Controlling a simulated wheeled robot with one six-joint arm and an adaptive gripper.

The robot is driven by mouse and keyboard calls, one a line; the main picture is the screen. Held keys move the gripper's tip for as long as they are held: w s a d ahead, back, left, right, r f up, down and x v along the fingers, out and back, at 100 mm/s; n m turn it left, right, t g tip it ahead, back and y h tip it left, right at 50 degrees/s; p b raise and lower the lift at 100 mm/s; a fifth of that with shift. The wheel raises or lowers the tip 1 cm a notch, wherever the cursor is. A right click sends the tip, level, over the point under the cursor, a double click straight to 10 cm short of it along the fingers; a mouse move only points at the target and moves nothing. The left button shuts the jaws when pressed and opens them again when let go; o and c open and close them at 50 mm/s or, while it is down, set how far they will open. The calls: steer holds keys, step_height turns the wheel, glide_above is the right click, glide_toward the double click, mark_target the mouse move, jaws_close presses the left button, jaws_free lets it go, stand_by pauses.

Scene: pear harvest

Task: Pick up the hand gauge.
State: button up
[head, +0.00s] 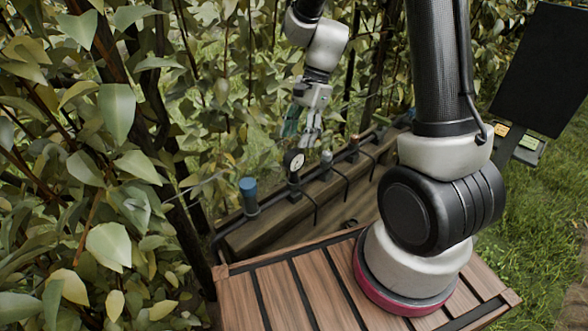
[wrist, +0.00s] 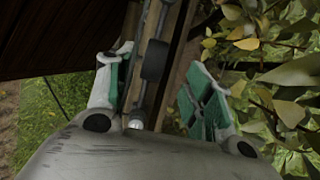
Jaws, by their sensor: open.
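The hand gauge (head: 293,160), with a round white dial in a dark rim, stands upright in the wooden tool rack in the head view. My gripper (head: 300,134) is open and points down just above and beside the gauge. In the wrist view my gripper (wrist: 158,78) shows two spread fingers with green pads. A dark cylindrical part (wrist: 154,60) shows between them; I cannot tell if it belongs to the gauge. No contact between the fingers and the gauge can be made out.
The rack (head: 268,234) also holds a blue-topped tool (head: 249,192) to the left and a pale-topped tool (head: 326,160) close on the right. Another tool (head: 354,145) stands farther along. Leafy branches (head: 110,200) crowd the left and back. Grass lies at right.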

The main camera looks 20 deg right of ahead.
mark_target(295, 151)
steer(key=x, duration=0.6)
steer(key=shift+s+d+f, duration=0.1)
steer(key=shift+s+f, duration=0.15)
steer(key=shift+s, duration=0.1)
jaws_close()
